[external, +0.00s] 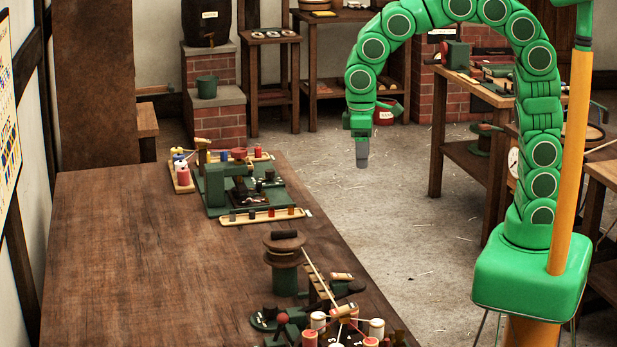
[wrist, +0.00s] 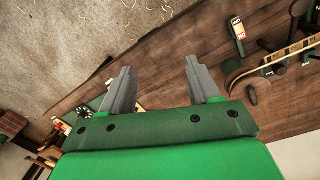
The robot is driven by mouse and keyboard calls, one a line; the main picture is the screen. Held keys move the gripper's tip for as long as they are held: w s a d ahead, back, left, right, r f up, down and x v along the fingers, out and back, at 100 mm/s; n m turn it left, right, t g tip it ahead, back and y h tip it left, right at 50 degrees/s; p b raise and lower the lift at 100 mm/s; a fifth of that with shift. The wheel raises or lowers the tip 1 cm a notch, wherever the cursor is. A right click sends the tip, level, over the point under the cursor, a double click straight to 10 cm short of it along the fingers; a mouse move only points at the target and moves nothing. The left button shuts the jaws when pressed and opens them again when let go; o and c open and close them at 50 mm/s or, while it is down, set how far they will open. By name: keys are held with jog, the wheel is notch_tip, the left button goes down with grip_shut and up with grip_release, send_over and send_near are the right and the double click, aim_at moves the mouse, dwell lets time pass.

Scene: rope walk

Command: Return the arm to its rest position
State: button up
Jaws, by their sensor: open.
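My green segmented arm (external: 541,152) rises from its base at the right and arches over to the left. My gripper (external: 362,164) hangs from its end, pointing down in the air over the open floor, to the right of the long wooden table (external: 130,240). In the wrist view my gripper (wrist: 161,82) has its two grey fingers spread apart. Nothing is between the fingers.
A green machine with spools (external: 235,185) stands on the table's far part. A wooden reel (external: 284,250) and several bobbins stand near its front right. The floor (external: 330,190) under my gripper is clear.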

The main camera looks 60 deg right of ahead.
jog(key=s+d+m, duration=0.2)
jog(key=s+d, duration=0.7)
jog(key=s, duration=0.3)
jog(key=s+d+m+g, duration=0.1)
jog(key=s+d+m, duration=0.1)
jog(key=s+d, duration=0.7)
jog(key=s, duration=0.4)
jog(key=shift+s+d+r+g+y, duration=0.15)
jog(key=shift+d+r+g+y, duration=0.15)
jog(key=shift+y, duration=0.1)
dwell(0.5)
